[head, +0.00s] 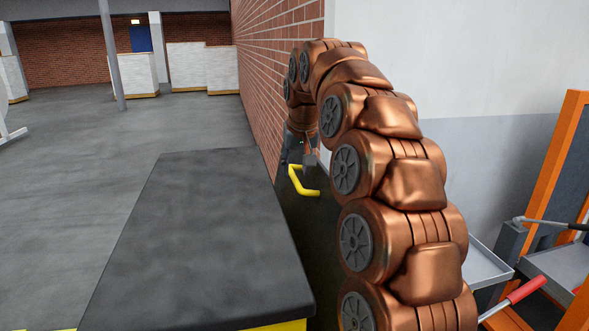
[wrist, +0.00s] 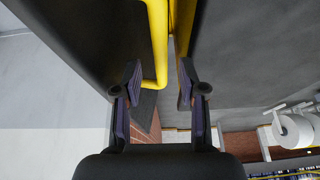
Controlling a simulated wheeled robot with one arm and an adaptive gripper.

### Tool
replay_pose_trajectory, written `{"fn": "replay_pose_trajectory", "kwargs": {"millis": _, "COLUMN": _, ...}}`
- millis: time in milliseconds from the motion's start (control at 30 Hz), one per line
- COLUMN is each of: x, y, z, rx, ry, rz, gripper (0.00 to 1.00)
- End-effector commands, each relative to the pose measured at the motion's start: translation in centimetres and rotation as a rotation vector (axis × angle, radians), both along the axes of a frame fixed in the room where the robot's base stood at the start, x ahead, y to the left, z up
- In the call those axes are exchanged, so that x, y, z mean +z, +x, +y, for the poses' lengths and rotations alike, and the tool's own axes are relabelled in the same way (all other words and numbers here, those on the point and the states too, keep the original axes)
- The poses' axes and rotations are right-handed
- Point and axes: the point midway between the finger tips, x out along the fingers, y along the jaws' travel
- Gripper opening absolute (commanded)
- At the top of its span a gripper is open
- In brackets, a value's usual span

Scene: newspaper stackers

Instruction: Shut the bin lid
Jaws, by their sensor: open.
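A dark panel with a yellow bar handle (head: 298,182) stands beyond the dark slab, close to the brick wall; I take the panel to be the bin lid, but its hinge and angle are hidden by my arm. My gripper (head: 309,160) is small and partly hidden at the far end of my arm, by the handle. In the wrist view my gripper (wrist: 158,85) is open, with one finger on each side of the yellow handle (wrist: 158,45). The black panel (wrist: 75,35) fills the upper left there. I cannot tell whether the fingers touch the handle.
A dark flat slab (head: 200,240) with yellow trim fills the lower middle. The brick wall (head: 280,60) runs close behind my arm. An orange frame (head: 550,190) with grey trays stands at right. The floor (head: 80,160) at left is clear. White partitions (head: 190,66) stand far back.

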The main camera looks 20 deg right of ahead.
Motion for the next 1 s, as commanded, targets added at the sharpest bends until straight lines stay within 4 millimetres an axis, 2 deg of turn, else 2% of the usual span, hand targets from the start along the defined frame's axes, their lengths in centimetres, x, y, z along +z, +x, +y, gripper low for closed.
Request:
{"fn": "replay_pose_trajectory", "kwargs": {"millis": 300, "x": -1.7, "y": 0.6, "z": -0.1, "rx": 0.000, "ry": 0.000, "rz": 0.001, "gripper": 0.41}}
{"fn": "replay_pose_trajectory", "kwargs": {"millis": 633, "x": -1.9, "y": 0.7, "z": -0.1, "rx": 0.000, "ry": 0.000, "rz": 0.001, "gripper": 0.41}}
{"fn": "replay_pose_trajectory", "kwargs": {"millis": 1000, "x": -1.9, "y": 0.7, "z": -0.1, "rx": 0.000, "ry": 0.001, "rz": 0.001, "gripper": 0.03}}
